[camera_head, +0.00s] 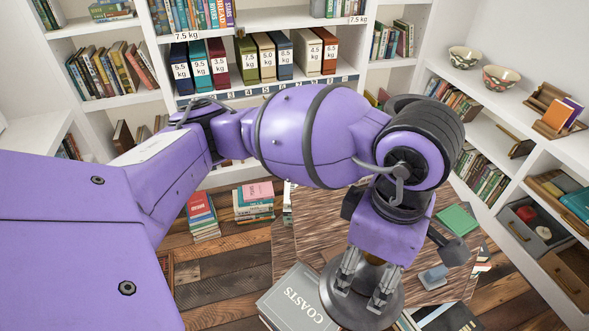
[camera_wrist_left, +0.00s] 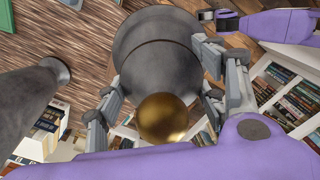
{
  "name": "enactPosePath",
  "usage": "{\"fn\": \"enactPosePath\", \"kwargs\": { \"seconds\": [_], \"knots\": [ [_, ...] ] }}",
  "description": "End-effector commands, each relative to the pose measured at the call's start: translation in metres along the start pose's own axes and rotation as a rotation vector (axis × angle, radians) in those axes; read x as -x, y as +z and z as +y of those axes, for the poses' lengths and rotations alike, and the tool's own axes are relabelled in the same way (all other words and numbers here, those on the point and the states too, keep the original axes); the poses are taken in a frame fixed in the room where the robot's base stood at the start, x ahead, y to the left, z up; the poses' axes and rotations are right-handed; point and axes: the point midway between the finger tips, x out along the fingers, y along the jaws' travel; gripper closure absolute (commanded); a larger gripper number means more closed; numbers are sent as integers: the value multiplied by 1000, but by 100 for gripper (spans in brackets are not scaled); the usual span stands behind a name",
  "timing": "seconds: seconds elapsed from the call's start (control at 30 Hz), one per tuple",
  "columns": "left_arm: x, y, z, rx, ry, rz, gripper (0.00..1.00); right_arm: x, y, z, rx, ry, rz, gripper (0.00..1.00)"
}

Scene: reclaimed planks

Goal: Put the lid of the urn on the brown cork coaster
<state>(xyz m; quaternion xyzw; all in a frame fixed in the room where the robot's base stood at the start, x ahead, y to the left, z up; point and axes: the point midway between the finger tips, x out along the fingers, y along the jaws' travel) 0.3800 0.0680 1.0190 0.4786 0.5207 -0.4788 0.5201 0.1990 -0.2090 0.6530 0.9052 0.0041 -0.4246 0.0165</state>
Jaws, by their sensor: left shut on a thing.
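My left gripper (camera_head: 366,281) points down and is shut on the urn's lid, a dark grey round piece (camera_head: 362,312) with a gold ball knob. In the left wrist view the gold knob (camera_wrist_left: 163,119) sits between the fingers, with the wide grey body (camera_wrist_left: 155,55) beyond it. I cannot tell whether the lid touches anything below. Another dark grey form with a flared end (camera_wrist_left: 30,100) shows at the left of that view, possibly the urn. The brown cork coaster is not visible. My right gripper (camera_wrist_left: 222,20) shows partly at the top right there; its opening is unclear.
A wood-grained table (camera_head: 308,240) lies under my left arm. A grey book marked COASTS (camera_head: 297,305) lies left of the lid; a green book (camera_head: 457,221) and a small blue-grey object (camera_head: 433,276) are to its right. Book stacks (camera_head: 253,205) stand behind. Shelves line the walls.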

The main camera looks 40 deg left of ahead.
Motion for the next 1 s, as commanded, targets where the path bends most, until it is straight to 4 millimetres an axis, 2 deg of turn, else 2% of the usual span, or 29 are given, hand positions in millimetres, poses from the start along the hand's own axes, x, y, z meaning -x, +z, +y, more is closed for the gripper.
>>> {"fn": "enactPosePath", "kwargs": {
  "seconds": [0.17,0.5,0.7,1.0],
  "knots": [
    [-8,-9,16,47,-3,1,99,-1,-3,0,0,-1,5,60],
    [-43,-46,85,46,-1,1,99,-2,-17,-2,1,-4,27,60],
    [-76,-56,108,40,1,-1,99,-2,-16,-1,1,-4,26,60],
    [-93,-63,122,38,4,-2,99,2,-8,0,-1,-1,13,60]
  ]
}}
